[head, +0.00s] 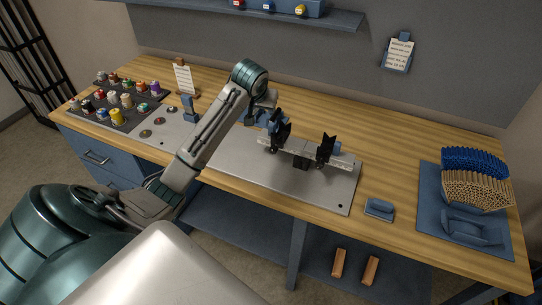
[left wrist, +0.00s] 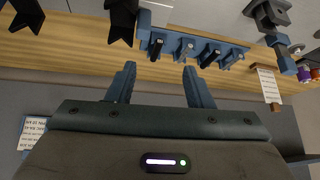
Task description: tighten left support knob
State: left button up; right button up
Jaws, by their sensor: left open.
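A fixture with a pale rail (head: 310,155) stands on a grey metal plate (head: 235,165). It carries a black notched left support (head: 283,131) and a black notched right support (head: 326,148). The left support's knob is too small and dark to make out for certain. My left gripper (head: 268,112) is just behind and left of the left support, partly covered by my arm. In the left wrist view, its two blue fingers (left wrist: 159,88) are apart with nothing between them. Black notched supports (left wrist: 122,20) show at the top edge there, apart from the fingers. My right gripper is not in view.
A blue rack of small tools (left wrist: 195,47) lies beyond the fingers. Coloured jars (head: 115,100) stand at the left, and a blue tray (head: 430,190) with pegs at the right. A small blue block (head: 379,208) lies near the front edge. Bare wood lies behind the fixture.

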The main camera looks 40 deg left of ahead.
pick_arm(q)
notch_tip(320, 180, down, 8)
jog(key=s+a+n+t+y+b, duration=0.2)
jog(key=y, duration=0.1)
jog(key=m+t+h+b, duration=0.1)
jog(key=m+t+b, duration=0.4)
jog(key=t, duration=0.5)
send_near(272, 152)
jog(key=shift+s+a+r+m+p, duration=0.1)
jog(key=shift+s+r+m+p, duration=0.1)
jog(key=shift+s, duration=0.3)
jog(key=shift+s+a+r+m+p, duration=0.1)
jog(key=shift+s+m+p, duration=0.1)
jog(key=shift+s, duration=0.35)
jog(key=shift+s+d+h, duration=0.1)
jog(key=shift+d+h, duration=0.2)
jog(key=shift+w, duration=0.25)
jog(key=p+x, duration=0.4)
jog(key=x, duration=0.5)
jog(key=shift+w+f+p, duration=0.1)
jog(key=shift+w+p, duration=0.1)
jog(key=shift+p, duration=0.15)
jog(key=shift+w+a+f, duration=0.1)
jog(key=shift+w+a, duration=0.05)
jog(key=shift+w, duration=0.3)
